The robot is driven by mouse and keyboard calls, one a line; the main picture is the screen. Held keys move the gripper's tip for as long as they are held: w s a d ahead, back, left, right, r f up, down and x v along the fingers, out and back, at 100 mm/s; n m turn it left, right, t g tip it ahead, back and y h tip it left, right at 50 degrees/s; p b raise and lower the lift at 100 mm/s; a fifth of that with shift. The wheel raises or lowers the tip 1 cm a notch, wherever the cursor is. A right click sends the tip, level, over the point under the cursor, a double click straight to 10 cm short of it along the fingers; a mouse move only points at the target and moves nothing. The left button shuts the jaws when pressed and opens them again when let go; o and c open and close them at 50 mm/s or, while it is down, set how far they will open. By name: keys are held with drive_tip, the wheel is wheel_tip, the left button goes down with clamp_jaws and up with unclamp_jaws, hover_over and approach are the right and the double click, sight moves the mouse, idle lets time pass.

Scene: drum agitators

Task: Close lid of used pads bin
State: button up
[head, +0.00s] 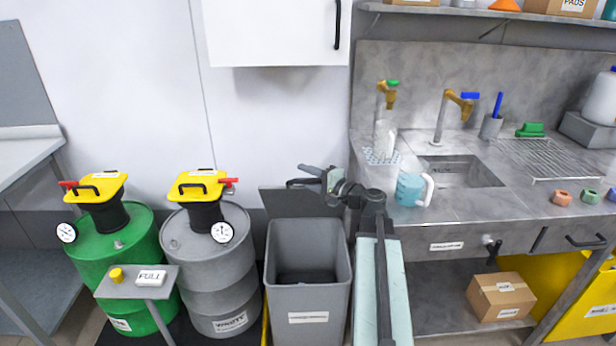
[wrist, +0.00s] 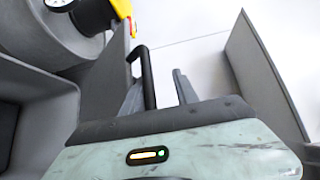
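The used pads bin (head: 308,300) is a tall grey bin with a label on its front, standing left of the sink counter. Its mouth is open. The dark grey lid (head: 279,203) stands raised behind the bin, and it also shows in the wrist view (wrist: 103,90). A black bar handle (wrist: 147,80) appears fixed to the lid. My gripper (head: 311,176) is at the lid's upper edge. In the wrist view my gripper (wrist: 160,85) has its two grey fingers apart, with the handle between them, nearer the left finger. Contact cannot be told.
A grey drum (head: 213,270) with a yellow lid stands close left of the bin, and a green drum (head: 118,262) beyond it. The sink counter (head: 450,211) is on the right, with a teal mug (head: 410,188) near its left edge. A white cabinet (head: 270,35) hangs above.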

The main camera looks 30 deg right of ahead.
drive_tip(key=shift+d, duration=0.1)
drive_tip(key=v, duration=0.8)
